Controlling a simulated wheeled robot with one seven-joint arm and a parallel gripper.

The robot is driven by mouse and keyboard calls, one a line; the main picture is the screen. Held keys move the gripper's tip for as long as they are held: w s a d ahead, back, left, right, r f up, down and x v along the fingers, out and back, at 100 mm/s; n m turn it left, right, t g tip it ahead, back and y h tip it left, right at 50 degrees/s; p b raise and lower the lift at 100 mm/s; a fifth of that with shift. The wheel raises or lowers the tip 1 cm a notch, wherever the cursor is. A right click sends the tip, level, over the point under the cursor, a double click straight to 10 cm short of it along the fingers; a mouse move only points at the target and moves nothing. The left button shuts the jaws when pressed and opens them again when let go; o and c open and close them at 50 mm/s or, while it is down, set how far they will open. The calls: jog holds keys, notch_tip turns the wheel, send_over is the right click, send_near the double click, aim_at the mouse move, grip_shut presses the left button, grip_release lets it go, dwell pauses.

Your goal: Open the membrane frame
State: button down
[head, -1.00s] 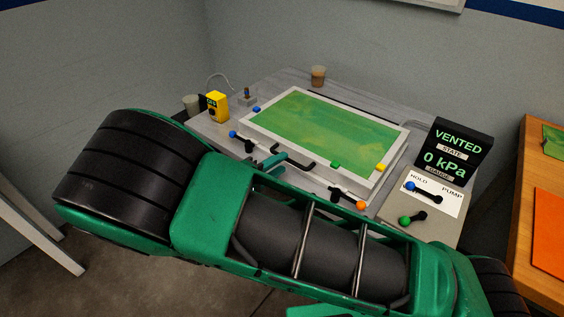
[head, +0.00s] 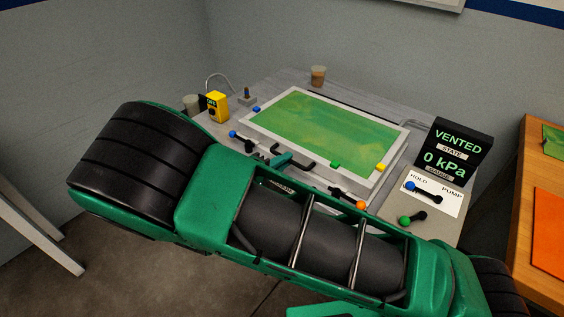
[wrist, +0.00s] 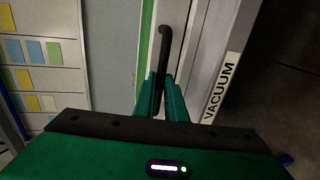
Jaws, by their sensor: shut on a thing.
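The membrane frame (head: 389,167) is a pale rectangular frame around a green sheet (head: 325,122), lying flat on the grey bench. A black bar handle (head: 300,161) is on its front side; it also shows in the wrist view (wrist: 164,45), running between my fingers. My gripper (head: 283,160) is at the handle's left part, its green fingers shut on it in the wrist view (wrist: 161,85). My forearm covers the bench front. Front clamp levers with a blue knob (head: 232,134) and an orange knob (head: 360,205) sit on either side of the handle.
A display (head: 457,150) reads VENTED and 0 kPa. A yellow device (head: 217,107) and a cup (head: 318,76) stand on the bench. An orange sheet (head: 548,232) lies on a wooden table at right.

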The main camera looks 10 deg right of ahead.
jog(key=w+d+r+g+y, duration=0.3)
jog(key=r, duration=0.9)
jog(key=w+d+r+g+y, duration=0.2)
jog(key=w+d+r, duration=0.1)
jog(key=r, duration=0.8)
jog(key=w+d+r+g+y, duration=0.3)
jog(key=w+d+r, duration=0.9)
jog(key=shift+w+d+g+y, duration=0.35)
jog(key=shift+w+g+y, duration=0.05)
jog(key=shift+r, duration=0.15)
jog(key=c, duration=1.8)
grip_release()
